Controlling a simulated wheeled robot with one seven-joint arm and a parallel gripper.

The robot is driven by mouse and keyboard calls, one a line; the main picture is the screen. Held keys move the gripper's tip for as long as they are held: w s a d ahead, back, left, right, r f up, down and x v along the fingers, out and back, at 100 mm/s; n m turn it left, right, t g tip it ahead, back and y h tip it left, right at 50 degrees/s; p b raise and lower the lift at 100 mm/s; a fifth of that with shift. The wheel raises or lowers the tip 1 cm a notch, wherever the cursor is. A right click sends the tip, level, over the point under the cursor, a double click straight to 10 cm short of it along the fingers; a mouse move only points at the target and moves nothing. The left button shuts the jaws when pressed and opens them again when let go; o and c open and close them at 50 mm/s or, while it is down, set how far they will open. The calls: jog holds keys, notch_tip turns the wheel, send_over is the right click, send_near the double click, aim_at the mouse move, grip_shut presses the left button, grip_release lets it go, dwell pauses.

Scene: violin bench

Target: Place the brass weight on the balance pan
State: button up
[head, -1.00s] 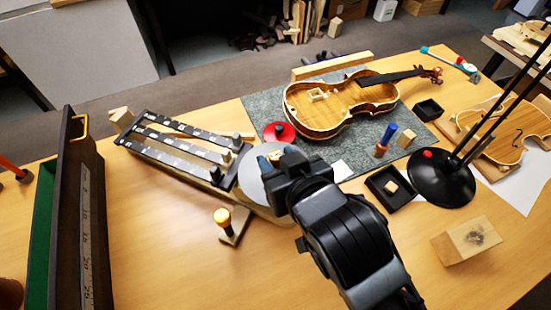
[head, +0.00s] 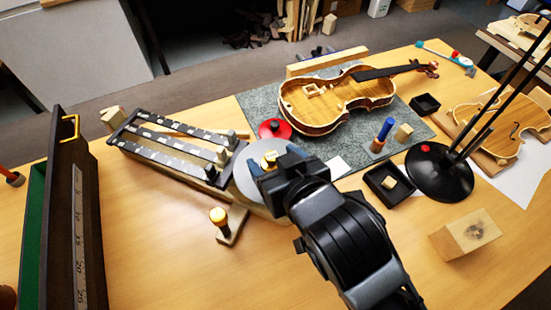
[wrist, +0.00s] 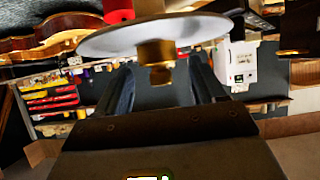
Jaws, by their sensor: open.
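The brass weight (wrist: 155,62) is a small stepped brass piece. In the wrist view, which looks upside down, it stands against the face of the round pale balance pan (wrist: 190,33). In the head view the weight (head: 269,161) is a small yellow patch on the pan (head: 246,184), partly hidden by my gripper. My gripper (head: 266,164) is over the pan. In the wrist view its fingers (wrist: 162,85) are spread, one on each side of the weight, with gaps showing between. The pan belongs to a beam balance (head: 180,150) with several dark scales.
A violin body (head: 325,105) and a red round object (head: 275,129) lie on a grey mat behind the pan. A yellow-topped post (head: 219,217) stands in front. Black trays (head: 378,190), a lamp base (head: 430,185) and a wood block (head: 465,236) are right.

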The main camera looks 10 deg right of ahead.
jog(key=p+v, duration=0.2)
jog(key=v, duration=1)
jog(key=shift+r+p, duration=0.15)
jog(key=shift+p, duration=0.25)
jog(key=s+d+m+t+h, duration=0.1)
jog(key=s+d, duration=0.5)
jog(key=s, duration=0.3)
jog(key=s+d+m+t+h, duration=0.1)
jog(key=s+d, duration=0.5)
jog(key=s, duration=0.4)
jog(key=shift+s+d+t, duration=0.25)
jog(key=shift+s+t, duration=0.05)
jog(key=shift+t, duration=0.1)
